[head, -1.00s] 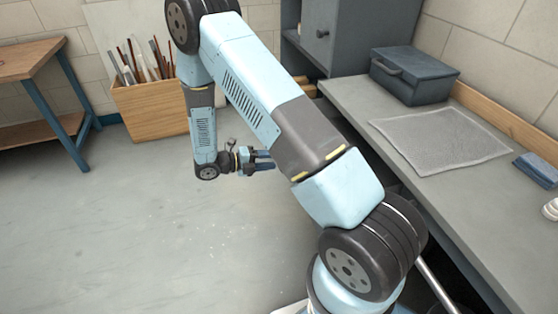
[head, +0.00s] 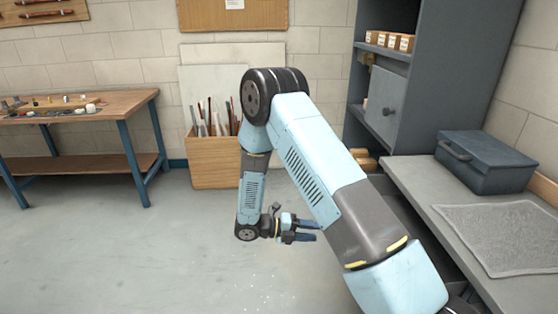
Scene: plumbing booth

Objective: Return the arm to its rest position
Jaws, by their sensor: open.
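My arm, light blue and dark grey, rises from the lower right, bends at a high elbow and hangs down to the wrist. My gripper (head: 312,231) is at the end of the wrist, pointing right, with its two blue fingers apart and nothing seen between them. It hangs in front of the grey counter, over the open floor, and touches nothing that I can see.
The grey counter (head: 419,181) on the right bears a dark toolbox (head: 487,165) and a grey mat (head: 505,238). A tall grey cabinet (head: 440,75) stands behind. A wooden bin (head: 212,163) of rods is behind my arm. A workbench (head: 90,108) stands at left. The floor (head: 130,255) at left is clear.

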